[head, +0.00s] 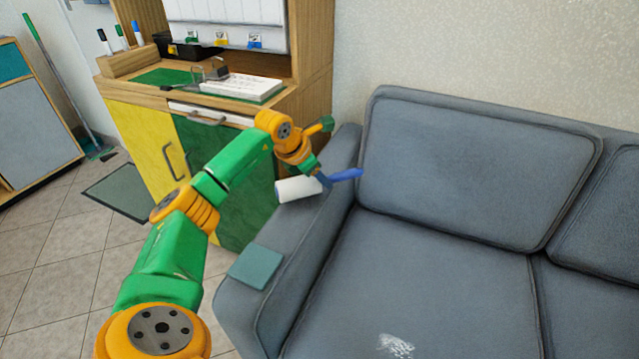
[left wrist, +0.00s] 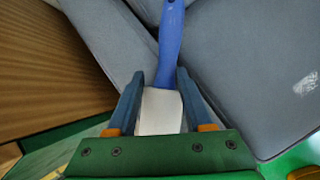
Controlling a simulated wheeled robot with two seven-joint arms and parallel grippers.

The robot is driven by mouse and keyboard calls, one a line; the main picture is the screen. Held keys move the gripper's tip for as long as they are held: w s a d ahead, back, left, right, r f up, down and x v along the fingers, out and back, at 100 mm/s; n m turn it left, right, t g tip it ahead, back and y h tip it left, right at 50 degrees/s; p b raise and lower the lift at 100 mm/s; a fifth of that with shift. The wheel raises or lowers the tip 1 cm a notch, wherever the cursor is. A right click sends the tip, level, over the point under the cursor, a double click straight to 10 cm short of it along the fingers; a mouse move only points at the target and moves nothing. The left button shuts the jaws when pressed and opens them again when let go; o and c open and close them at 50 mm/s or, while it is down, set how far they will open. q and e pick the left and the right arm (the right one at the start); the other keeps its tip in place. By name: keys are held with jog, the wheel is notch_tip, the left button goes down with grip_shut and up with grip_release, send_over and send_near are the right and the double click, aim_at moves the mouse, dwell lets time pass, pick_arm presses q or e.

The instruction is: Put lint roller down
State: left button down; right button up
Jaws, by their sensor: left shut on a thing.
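The lint roller has a white cylinder (head: 299,189) and a blue handle (head: 345,175). It is at the back part of the sofa's left armrest (head: 322,222), with the handle pointing right towards the backrest. I cannot tell whether it touches the armrest. My left gripper (head: 322,180) is shut on the lint roller. In the left wrist view the blue fingers (left wrist: 160,78) stand on both sides of it, with the white cylinder (left wrist: 160,112) near the palm and the handle (left wrist: 170,42) extending away. My right gripper is not in view.
A teal square pad (head: 255,267) lies on the front of the armrest. A whitish patch (head: 395,346) marks the grey seat (head: 440,275), which is otherwise clear.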

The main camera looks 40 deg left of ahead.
pick_arm(q)
notch_tip(320, 180, down, 2)
jog(key=shift+f, duration=0.3)
jog(key=shift+c, duration=1.5)
grip_release()
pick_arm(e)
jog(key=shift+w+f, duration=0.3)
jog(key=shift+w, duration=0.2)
pick_arm(q)
jog(key=shift+r, duration=0.2)
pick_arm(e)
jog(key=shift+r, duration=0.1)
